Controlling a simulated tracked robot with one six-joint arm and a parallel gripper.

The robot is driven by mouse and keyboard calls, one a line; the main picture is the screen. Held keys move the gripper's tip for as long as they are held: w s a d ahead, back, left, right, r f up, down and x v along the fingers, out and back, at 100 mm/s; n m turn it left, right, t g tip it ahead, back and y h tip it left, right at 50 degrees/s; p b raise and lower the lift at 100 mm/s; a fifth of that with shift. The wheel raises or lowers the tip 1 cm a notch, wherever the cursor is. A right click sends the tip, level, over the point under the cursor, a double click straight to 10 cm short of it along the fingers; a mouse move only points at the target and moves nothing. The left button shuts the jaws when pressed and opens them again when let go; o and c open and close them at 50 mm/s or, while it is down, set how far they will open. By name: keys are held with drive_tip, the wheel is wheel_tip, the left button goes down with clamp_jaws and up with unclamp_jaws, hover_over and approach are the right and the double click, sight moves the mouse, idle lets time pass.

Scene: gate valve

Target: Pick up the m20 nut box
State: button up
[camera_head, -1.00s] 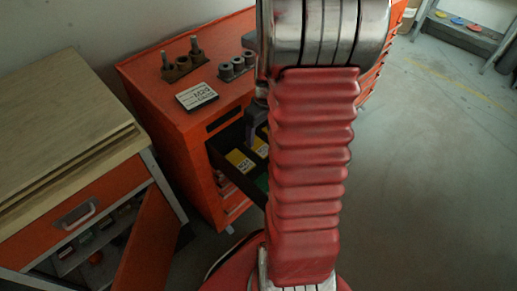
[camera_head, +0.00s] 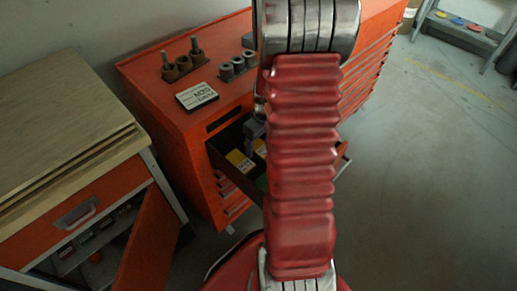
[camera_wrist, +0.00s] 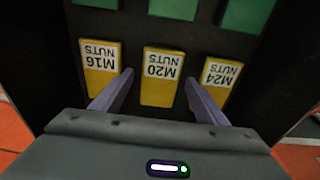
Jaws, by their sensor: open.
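The M20 nut box (camera_wrist: 160,82) is a yellow box with a white label, upside down in the wrist view. It lies in a dark drawer between the M16 nut box (camera_wrist: 100,68) on the left and the M24 nut box (camera_wrist: 218,78) on the right. My gripper (camera_wrist: 158,80) is open, with one finger on either side of the M20 box. I cannot tell whether the fingers touch it. In the head view, yellow boxes (camera_head: 240,161) show in the open drawer, partly hidden by my arm; their labels are too small to read.
Green boxes (camera_wrist: 174,8) lie in the row beyond. The drawer belongs to a red cabinet (camera_head: 180,125) with sockets (camera_head: 231,68) and a label card (camera_head: 197,96) on top. A wooden-topped workbench (camera_head: 60,130) stands left. Open floor (camera_head: 430,170) lies right.

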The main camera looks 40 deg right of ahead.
drive_tip(key=shift+f, duration=0.6)
drive_tip(key=shift+c, duration=0.5)
drive_tip(key=shift+w, duration=0.1)
drive_tip(key=c, duration=1.4)
